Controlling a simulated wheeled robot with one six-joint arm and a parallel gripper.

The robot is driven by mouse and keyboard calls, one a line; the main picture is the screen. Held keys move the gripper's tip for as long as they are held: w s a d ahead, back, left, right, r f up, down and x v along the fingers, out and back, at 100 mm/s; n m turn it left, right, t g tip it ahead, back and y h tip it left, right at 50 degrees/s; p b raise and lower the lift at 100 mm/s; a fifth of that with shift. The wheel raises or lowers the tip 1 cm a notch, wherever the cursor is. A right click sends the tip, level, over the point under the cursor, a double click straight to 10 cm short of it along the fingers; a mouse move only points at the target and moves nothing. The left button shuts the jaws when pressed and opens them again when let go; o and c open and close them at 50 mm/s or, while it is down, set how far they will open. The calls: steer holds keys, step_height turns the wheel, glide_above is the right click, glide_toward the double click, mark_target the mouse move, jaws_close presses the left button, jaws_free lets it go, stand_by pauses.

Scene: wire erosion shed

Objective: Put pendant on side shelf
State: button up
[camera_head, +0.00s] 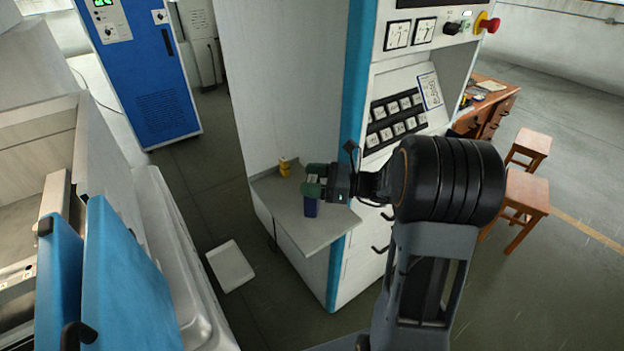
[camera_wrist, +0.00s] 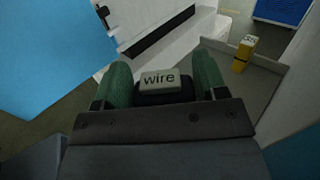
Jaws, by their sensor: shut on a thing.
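My gripper (camera_head: 314,181) has green fingers and is shut on the pendant (camera_head: 311,208), a small dark blue block whose lower end shows below the fingers. The side shelf (camera_head: 325,228) is a grey ledge on the side of the white and blue cabinet. The gripper and pendant are over the shelf in the head view. I cannot tell whether the pendant touches it. The shelf also shows at the right of the wrist view (camera_wrist: 268,88).
A small yellow block (camera_head: 285,166) stands at the shelf's back corner, beyond my gripper. The cabinet (camera_head: 285,80) rises behind the shelf. A white machine with blue panels (camera_head: 120,270) stands at the left. A white tray (camera_head: 231,265) lies low between them. The shelf's front part is bare.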

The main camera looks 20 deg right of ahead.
steer(key=shift+f, duration=0.1)
steer(key=o, duration=1.4)
steer(key=shift+c, duration=0.2)
steer(key=shift+d, duration=0.1)
steer(key=b+v, duration=0.1)
steer(key=v, duration=1)
steer(key=shift+s+d+b, duration=0.2)
steer(key=shift+d+b, duration=0.15)
